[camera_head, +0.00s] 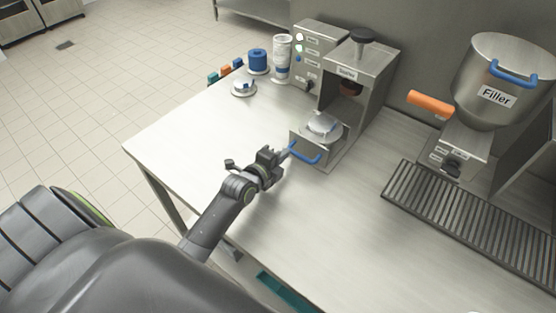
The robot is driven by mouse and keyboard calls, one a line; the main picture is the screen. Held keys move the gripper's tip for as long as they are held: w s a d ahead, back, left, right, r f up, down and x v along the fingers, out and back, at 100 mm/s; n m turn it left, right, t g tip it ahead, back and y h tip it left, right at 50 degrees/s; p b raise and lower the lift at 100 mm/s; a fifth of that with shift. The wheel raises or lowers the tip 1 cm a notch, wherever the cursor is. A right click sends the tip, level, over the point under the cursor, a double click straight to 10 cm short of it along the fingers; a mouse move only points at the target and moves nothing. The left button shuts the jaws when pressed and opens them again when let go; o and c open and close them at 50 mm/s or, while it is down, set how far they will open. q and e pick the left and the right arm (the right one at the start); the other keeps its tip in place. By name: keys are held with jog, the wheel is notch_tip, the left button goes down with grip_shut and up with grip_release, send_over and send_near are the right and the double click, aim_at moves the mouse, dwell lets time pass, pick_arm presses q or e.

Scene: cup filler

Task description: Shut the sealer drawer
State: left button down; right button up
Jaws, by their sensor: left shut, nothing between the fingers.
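The sealer (366,68) is a steel box with a dark knob on top, standing at the back middle of the table. Its drawer (311,146) is pulled out at the front, with a blue bar handle (304,154) on its face. A pale, round cup or lid (322,125) sits in the drawer. My left gripper (286,153) is shut and empty, its fingertips at the left end of the blue handle. I cannot tell whether they touch it. My right gripper is not in view.
The filler (497,97), with an orange lever (430,103), stands at the right beside a slatted grate (468,222). A blue roll (257,61), a white bottle (282,60) and a small dish (244,88) stand at the back left. The table (190,120) is clear left of the drawer.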

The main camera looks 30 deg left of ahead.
aim_at(297, 141)
pick_arm(q)
jog(key=x, duration=0.2)
jog(key=r+b+x, duration=0.1)
jog(key=x, duration=0.1)
jog(key=b+x, duration=0.1)
jog(key=x, duration=0.2)
jog(key=shift+w+d+r, duration=0.2)
jog(key=shift+d+r, duration=0.05)
jog(key=shift+w+r+b, duration=0.2)
jog(key=shift+w+b, duration=0.1)
jog(key=shift+w, duration=0.15)
jog(key=shift+s+f, duration=0.1)
